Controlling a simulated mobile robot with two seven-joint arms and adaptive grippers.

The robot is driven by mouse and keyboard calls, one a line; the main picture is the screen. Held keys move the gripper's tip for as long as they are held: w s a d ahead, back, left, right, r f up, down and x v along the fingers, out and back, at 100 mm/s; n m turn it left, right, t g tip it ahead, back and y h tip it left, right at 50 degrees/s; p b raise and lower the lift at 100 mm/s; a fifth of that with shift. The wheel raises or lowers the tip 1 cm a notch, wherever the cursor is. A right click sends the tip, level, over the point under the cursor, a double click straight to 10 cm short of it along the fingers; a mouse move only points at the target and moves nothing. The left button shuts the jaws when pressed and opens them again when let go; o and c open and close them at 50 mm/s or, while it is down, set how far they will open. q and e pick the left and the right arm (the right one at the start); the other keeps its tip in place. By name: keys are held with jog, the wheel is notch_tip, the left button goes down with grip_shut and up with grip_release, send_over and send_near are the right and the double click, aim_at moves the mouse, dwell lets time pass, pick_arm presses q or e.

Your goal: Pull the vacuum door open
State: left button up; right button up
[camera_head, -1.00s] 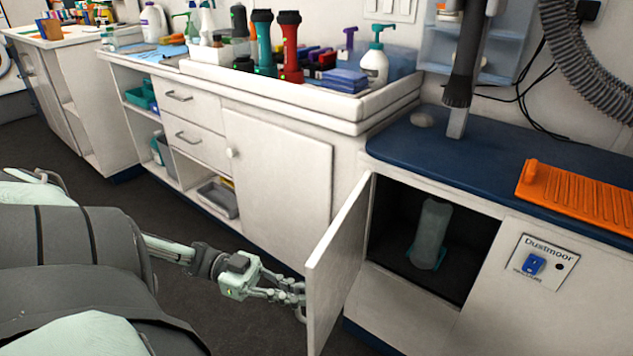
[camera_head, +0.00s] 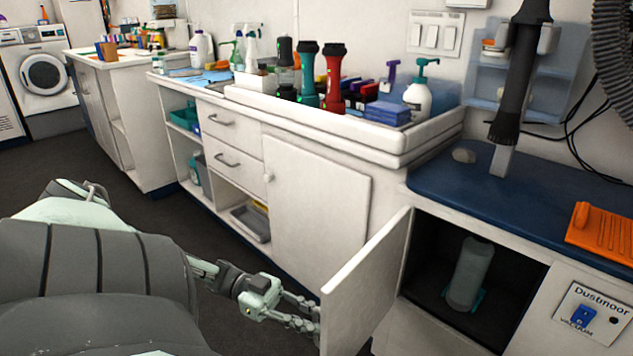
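The vacuum door (camera_head: 365,285) is a white panel swung open, hinged at the left side of the dark vacuum compartment (camera_head: 425,262). Its inner face shows; its outer face is hidden. A grey canister (camera_head: 470,272) stands inside the compartment. My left gripper (camera_head: 308,312) is at the door's free edge, on the outer side. Its fingers reach toward that edge and their tips are partly hidden by the door, so I cannot see whether they hold a knob. My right gripper is not in view.
The blue counter (camera_head: 435,178) is above the compartment, with an orange ribbed mat (camera_head: 604,236) on it. A Dustmoor switch panel (camera_head: 592,315) is right of the opening. A closed white cabinet door (camera_head: 315,210) stands left of the vacuum door. Dark floor (camera_head: 150,228) is clear at left.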

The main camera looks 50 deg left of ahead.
pick_arm(q)
jog(key=shift+w, duration=0.1)
jog(key=shift+a, duration=0.1)
jog(key=v, duration=1.2)
